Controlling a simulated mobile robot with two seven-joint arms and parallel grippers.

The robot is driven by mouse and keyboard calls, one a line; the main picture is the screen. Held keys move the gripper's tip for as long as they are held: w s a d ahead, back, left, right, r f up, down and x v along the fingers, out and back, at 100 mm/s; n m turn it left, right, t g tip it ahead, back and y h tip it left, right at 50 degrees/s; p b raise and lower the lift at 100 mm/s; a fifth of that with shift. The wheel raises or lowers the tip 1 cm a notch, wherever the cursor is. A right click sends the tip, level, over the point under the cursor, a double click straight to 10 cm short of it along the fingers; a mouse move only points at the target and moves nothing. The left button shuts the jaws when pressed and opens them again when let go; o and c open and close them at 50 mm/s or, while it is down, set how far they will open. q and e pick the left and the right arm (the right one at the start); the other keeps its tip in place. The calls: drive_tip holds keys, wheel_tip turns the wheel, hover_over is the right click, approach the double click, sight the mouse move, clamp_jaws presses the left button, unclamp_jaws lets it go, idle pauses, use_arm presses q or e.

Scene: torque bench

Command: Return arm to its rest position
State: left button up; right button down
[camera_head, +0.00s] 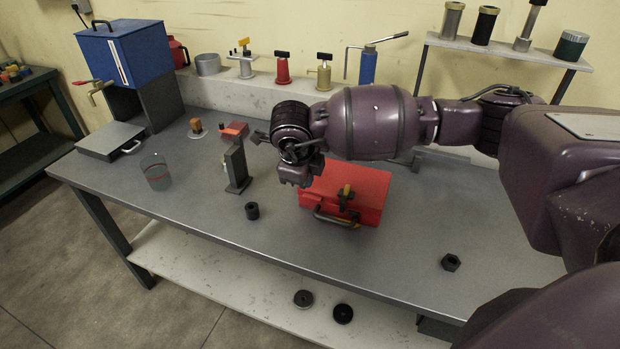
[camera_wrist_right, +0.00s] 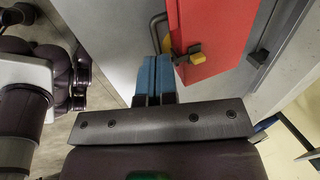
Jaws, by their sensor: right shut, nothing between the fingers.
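My right arm (camera_head: 375,122) reaches in from the right in the head view, over the back of the workbench (camera_head: 215,215). Its wrist end hangs above the left side of the red case (camera_head: 360,186). My right gripper (camera_wrist_right: 155,62) shows blue fingers pressed together in the right wrist view, with nothing between them. The red case also shows there (camera_wrist_right: 205,30), beyond and to the right of the fingers, with its dark handle and yellow latch. The gripper appears apart from the case. My left gripper is in neither view.
A dark upright stand (camera_head: 237,167) and a small black cylinder (camera_head: 252,211) are left of the case. A glass (camera_head: 156,172) stands at the left. A black nut (camera_head: 451,262) lies at the right. A wall shelf (camera_head: 510,52) holds several cylinders. The front middle is mostly clear.

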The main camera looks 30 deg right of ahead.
drive_tip(key=shift+s+a+r, duration=1.25)
drive_tip(key=shift+a+r, duration=0.1)
drive_tip(key=shift+a, duration=0.1)
